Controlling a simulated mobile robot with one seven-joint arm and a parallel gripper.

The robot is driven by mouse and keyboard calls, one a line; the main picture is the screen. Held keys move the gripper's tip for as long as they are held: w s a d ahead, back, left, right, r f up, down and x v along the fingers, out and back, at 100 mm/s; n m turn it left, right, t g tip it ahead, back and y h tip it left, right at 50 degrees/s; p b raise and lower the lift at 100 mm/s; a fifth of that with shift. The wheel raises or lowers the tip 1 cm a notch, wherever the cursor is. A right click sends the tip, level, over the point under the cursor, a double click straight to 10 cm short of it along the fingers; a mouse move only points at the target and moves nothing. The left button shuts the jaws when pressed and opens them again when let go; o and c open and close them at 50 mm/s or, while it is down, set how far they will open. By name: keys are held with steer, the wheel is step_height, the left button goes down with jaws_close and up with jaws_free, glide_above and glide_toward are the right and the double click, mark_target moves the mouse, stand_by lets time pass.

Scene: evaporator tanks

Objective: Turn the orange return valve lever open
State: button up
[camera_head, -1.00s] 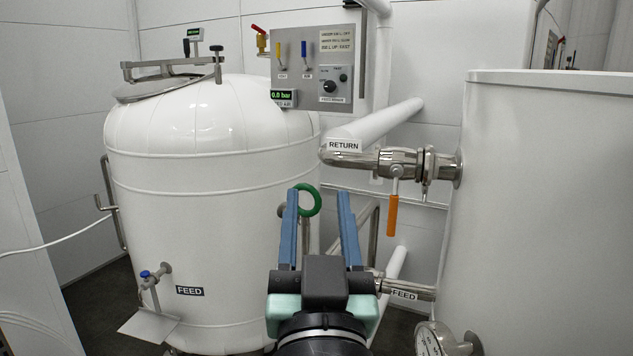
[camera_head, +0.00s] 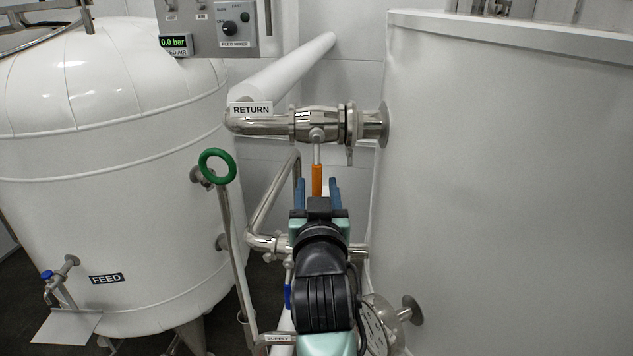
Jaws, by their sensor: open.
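The orange return valve lever (camera_head: 317,181) hangs straight down from the steel return valve (camera_head: 316,124), which sits in the horizontal return pipe under the RETURN label (camera_head: 251,109). My gripper (camera_head: 318,184) is open, with its two blue fingers pointing up and away from the camera. In this view the lever's orange grip shows between the fingers, one finger on each side. The lower end of the grip is hidden behind my gripper. I cannot tell whether either finger touches the lever.
A green handwheel (camera_head: 217,166) stands left of my gripper, before the white feed tank (camera_head: 110,190). A large white tank (camera_head: 500,180) fills the right side. A gauge (camera_head: 378,322) and a blue lever (camera_head: 287,296) are low beside my arm.

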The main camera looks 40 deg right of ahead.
mark_target(317, 180)
steer(key=shift+x, duration=1.55)
jaws_close()
